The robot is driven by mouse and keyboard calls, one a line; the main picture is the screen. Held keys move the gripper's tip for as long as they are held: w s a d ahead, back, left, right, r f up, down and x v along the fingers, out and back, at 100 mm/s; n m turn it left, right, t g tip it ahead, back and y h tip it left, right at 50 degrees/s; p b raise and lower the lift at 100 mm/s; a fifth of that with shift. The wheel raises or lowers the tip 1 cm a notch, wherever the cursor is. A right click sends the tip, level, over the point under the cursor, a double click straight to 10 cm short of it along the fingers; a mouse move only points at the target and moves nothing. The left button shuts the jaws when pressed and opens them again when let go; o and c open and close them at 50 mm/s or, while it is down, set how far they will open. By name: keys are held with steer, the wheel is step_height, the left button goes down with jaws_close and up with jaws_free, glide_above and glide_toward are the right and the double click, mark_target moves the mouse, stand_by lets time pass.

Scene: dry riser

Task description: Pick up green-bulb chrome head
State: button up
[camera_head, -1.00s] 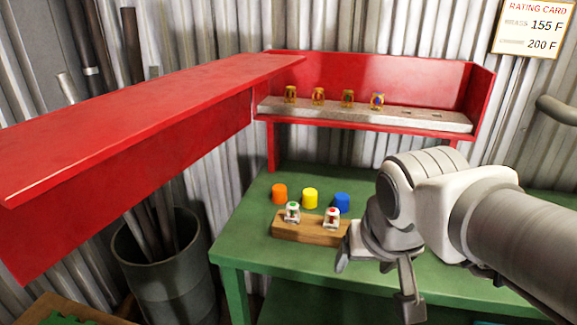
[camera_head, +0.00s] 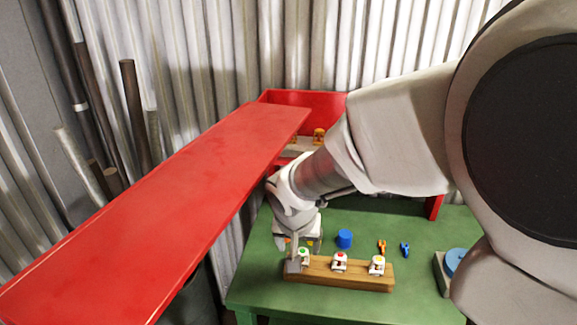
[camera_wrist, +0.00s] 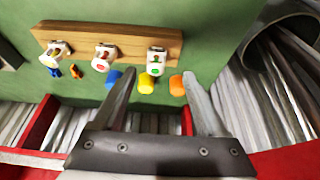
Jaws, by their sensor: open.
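The green-bulb chrome head (camera_head: 303,253) sits at the left end of a wooden block (camera_head: 330,280) on the green bench. In the wrist view the green-bulb head (camera_wrist: 158,59) is at the right part of the block (camera_wrist: 115,41). My gripper (camera_wrist: 161,74) is open and empty, its fingertips to either side of that head in the picture. I cannot tell whether the fingers are level with it or touching. In the head view one finger shows just left of the head, and my arm hides part of the bench behind.
Red-bulb (camera_head: 340,261) and yellow-bulb (camera_head: 377,265) heads stand on the same block. Blue (camera_head: 344,239), yellow (camera_wrist: 147,83) and orange (camera_wrist: 177,86) cylinders stand close by. A long red beam (camera_head: 170,215) runs beside my arm on the left. Orange (camera_head: 382,246) and blue (camera_head: 405,249) small items lie right.

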mark_target(303, 251)
steer(key=x, duration=0.4)
steer(key=b+x, duration=0.1)
steer(key=x, duration=0.1)
steer(key=shift+w+d+f, duration=0.1)
steer(key=shift+w+d, duration=0.3)
jaws_close()
